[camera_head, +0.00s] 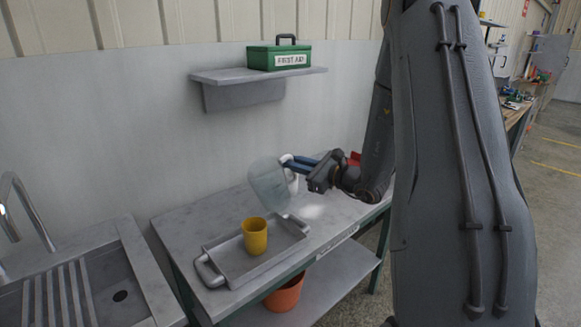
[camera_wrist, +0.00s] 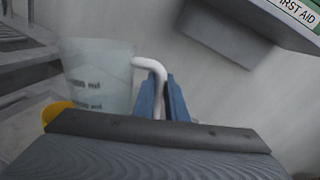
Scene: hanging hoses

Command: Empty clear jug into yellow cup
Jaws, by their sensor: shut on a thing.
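The yellow cup (camera_head: 255,236) stands upright on a grey metal tray (camera_head: 243,265) on the workbench. The clear jug (camera_head: 269,184) is held in the air above the tray's far side, tilted, just above and behind the cup. My gripper (camera_head: 290,162) is shut on the jug's white handle, from the right. In the wrist view the jug (camera_wrist: 98,75) is left of the blue fingers (camera_wrist: 162,98), which close around the handle. The yellow cup (camera_wrist: 56,112) shows partly there, behind the jug and the gripper body. I cannot tell how much liquid is in the jug.
A shelf (camera_head: 225,76) with a green first aid box (camera_head: 279,55) is on the wall above. A sink (camera_head: 105,280) is at the left. A terracotta pot (camera_head: 286,294) sits on the bench's lower shelf. The bench top (camera_head: 190,225) is clear left of the tray.

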